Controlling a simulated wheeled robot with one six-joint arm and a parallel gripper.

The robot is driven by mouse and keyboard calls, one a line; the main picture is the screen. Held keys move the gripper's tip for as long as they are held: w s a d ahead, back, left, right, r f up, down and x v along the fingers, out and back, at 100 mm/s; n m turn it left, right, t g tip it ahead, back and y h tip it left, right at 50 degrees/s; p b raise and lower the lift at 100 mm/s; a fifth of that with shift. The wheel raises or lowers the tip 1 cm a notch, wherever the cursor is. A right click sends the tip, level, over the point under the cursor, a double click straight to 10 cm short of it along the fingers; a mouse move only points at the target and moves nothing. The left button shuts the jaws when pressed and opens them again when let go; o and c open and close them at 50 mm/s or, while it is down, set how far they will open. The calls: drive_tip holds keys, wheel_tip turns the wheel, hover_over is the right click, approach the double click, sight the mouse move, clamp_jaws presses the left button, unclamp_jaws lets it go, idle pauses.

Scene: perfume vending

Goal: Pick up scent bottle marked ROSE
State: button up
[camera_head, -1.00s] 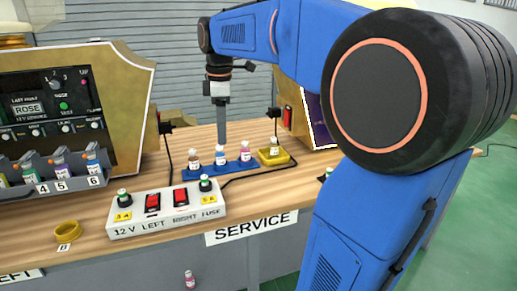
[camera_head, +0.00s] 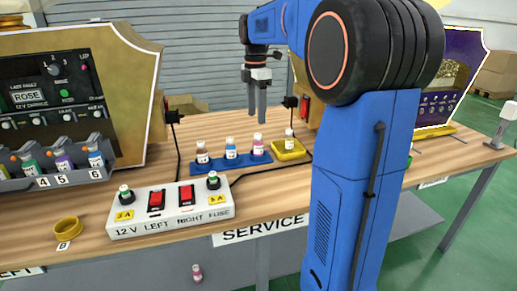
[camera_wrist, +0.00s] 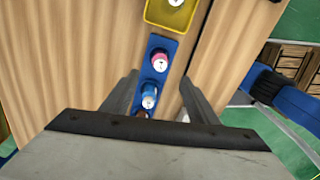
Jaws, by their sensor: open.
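A blue tray (camera_head: 215,165) on the bench holds three small bottles: one with a red-brown cap (camera_head: 202,153), one blue (camera_head: 231,148) and one pink (camera_head: 258,146). Their labels are too small to read, so I cannot tell which is marked ROSE. My gripper (camera_head: 257,114) is open and empty, pointing down above the tray. In the wrist view my gripper (camera_wrist: 158,76) has its fingers apart, with the pink bottle (camera_wrist: 159,61) and blue bottle (camera_wrist: 149,96) showing between or just beyond them. The third bottle is mostly hidden by the gripper body.
A yellow tray (camera_head: 299,153) with a white-capped bottle (camera_head: 289,139) stands right of the blue tray. A fuse box (camera_head: 170,222) and cables lie in front. A dispenser panel (camera_head: 75,85) reading ROSE stands left.

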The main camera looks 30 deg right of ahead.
sight(258, 134)
wheel_tip(258, 134, down, 5)
drive_tip(key=shift+f, duration=0.1)
drive_tip(key=shift+s+d+f, duration=0.1)
drive_tip(key=shift+f, duration=1.2)
drive_tip(key=shift+d+f, duration=0.1)
drive_tip(key=shift+f, duration=1.15)
drive_tip(key=c, duration=1.2)
